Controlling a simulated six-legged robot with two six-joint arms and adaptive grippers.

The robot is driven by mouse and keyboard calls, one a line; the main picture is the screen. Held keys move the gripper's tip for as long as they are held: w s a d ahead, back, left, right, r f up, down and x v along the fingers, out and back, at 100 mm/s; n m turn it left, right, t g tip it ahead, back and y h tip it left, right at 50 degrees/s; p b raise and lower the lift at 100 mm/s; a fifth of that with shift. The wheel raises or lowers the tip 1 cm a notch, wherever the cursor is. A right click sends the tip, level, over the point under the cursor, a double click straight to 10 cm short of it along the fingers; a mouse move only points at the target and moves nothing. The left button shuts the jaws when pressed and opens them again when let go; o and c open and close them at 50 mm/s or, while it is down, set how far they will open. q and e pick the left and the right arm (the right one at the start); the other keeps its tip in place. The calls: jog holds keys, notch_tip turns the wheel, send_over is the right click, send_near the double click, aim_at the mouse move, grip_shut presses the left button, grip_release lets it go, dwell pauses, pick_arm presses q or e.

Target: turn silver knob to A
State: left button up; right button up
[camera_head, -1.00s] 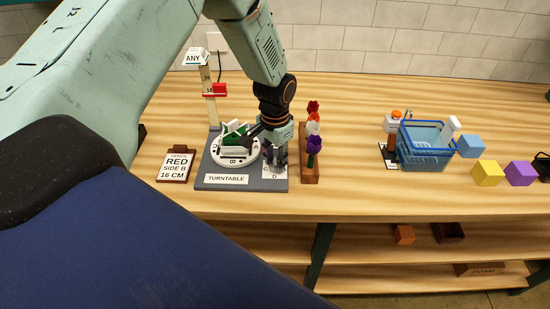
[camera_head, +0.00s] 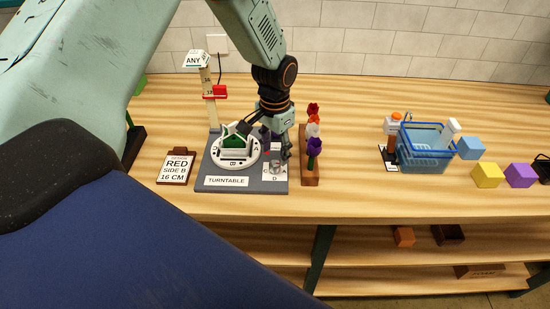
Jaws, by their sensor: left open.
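The silver knob (camera_head: 277,168) sits on a white lettered plate at the right front of the grey turntable base (camera_head: 212,185). A D shows in front of it; its pointing direction is too small to read. My left gripper (camera_head: 276,143) is open, just above and behind the knob, apart from it. The round white turntable disc (camera_head: 247,163) lies left of the knob, with a green and white piece (camera_head: 235,144) on it. The letters A and B show on its rim. My right gripper is not in view.
A wooden rack of red, white and purple flowers (camera_head: 310,172) stands close right of the base. A card reading RED SIDE B 16 CM (camera_head: 176,168) stands left. A post with a red slider (camera_head: 214,92) rises behind. A blue basket (camera_head: 425,150) and cubes are farther right.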

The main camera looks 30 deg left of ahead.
aim_at(275, 163)
pick_arm(q)
notch_tip(275, 163, up, 8)
jog(key=shift+f, duration=0.15)
dwell(0.6)
